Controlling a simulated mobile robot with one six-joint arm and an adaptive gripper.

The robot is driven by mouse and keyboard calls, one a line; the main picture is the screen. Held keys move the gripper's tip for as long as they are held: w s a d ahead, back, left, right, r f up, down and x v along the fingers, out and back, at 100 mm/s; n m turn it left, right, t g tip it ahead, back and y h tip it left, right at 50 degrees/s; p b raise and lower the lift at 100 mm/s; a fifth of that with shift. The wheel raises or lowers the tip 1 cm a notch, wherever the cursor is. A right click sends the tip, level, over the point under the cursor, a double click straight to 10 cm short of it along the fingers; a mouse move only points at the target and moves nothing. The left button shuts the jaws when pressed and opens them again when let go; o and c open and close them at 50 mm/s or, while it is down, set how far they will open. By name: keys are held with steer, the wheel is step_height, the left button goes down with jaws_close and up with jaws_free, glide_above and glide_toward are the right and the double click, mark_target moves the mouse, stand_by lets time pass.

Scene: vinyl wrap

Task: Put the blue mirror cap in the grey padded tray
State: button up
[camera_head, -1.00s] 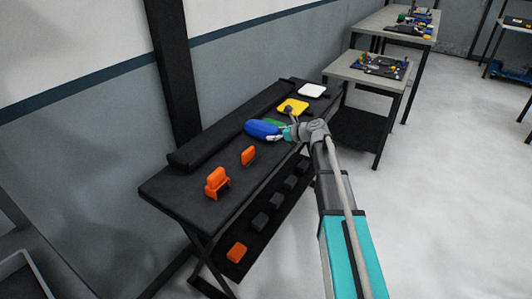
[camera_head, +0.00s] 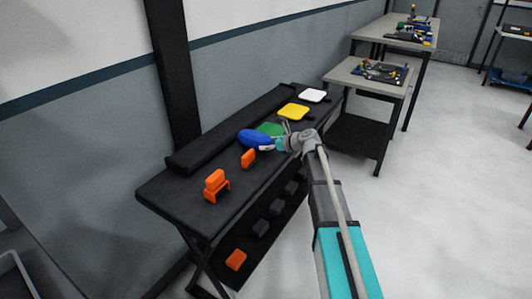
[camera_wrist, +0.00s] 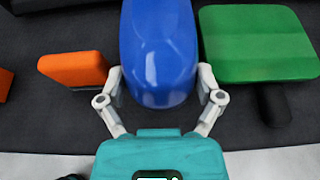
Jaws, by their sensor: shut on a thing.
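The blue mirror cap (camera_head: 254,138) is a smooth, rounded shell over the dark table. It fills the upper middle of the wrist view (camera_wrist: 160,50). My gripper (camera_head: 268,147) is shut on its near end, with one finger on each side in the wrist view (camera_wrist: 162,85). I cannot tell how far the cap is above the table top. A grey tray-like container (camera_head: 18,272) is cut off at the lower left of the head view; it may be the padded tray, but its inside hardly shows.
On the dark table (camera_head: 165,195), an orange block (camera_head: 248,159) stands left of the cap and a green pad (camera_wrist: 255,45) lies right of it. Another orange piece (camera_head: 216,184), a yellow pad (camera_head: 293,111) and a white pad (camera_head: 313,96) are also there. A black ledge (camera_head: 230,130) runs along the back.

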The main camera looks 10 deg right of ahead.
steer(key=shift+f+b, duration=1.2)
steer(key=shift+f, duration=0.3)
steer(key=o, duration=1)
steer(key=shift+d+r, duration=0.1)
steer(key=p+v, duration=0.4)
steer(key=v, duration=0.7)
steer(key=shift+s+d+r+p, duration=0.2)
steer(key=shift+s+d+p, duration=0.05)
steer(key=shift+d+p, duration=0.1)
steer(key=shift+s+a+f, duration=0.1)
